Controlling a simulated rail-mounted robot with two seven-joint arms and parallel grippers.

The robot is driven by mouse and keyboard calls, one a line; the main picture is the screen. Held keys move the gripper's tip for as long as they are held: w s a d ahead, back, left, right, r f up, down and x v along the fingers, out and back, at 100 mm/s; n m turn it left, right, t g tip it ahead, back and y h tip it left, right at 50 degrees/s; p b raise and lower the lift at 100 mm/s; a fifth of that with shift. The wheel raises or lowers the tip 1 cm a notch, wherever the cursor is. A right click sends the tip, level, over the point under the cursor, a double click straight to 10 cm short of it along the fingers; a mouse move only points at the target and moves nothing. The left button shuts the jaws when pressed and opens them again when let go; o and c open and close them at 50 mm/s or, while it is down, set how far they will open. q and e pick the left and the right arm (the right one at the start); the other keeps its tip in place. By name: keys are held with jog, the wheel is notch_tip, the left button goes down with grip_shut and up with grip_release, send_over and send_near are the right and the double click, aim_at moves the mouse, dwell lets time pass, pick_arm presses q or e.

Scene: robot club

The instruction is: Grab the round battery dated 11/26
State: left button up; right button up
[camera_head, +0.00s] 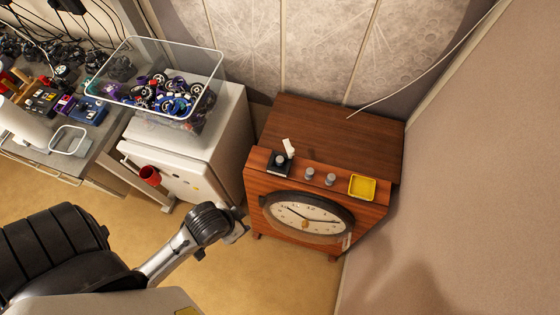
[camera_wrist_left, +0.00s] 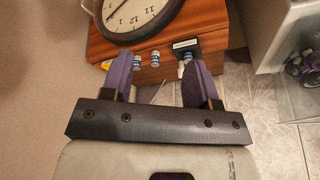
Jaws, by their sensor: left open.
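Two small round batteries (camera_head: 309,173) (camera_head: 330,178) stand apart on the narrow top ledge of the wooden cabinet. In the left wrist view they show as blue-and-white cylinders (camera_wrist_left: 155,58) (camera_wrist_left: 137,62). A third, similar cylinder (camera_head: 280,160) is at the black holder (camera_head: 273,169); it also shows in the left wrist view (camera_wrist_left: 188,57). The dates on them are too small to read. My left gripper (camera_head: 240,228) is open and empty, left of the clock and short of the batteries. Its purple fingers (camera_wrist_left: 155,76) show in the left wrist view. My right gripper is not in view.
A yellow tray (camera_head: 361,195) sits on the ledge right of the batteries. A round clock (camera_head: 300,219) is on the cabinet's front (camera_head: 262,185). A clear bin (camera_head: 150,72) of parts stands on a white cabinet (camera_head: 228,125) at left. A wall closes the right side.

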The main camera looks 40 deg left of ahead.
pick_arm(q)
jog(key=shift+o, duration=0.8)
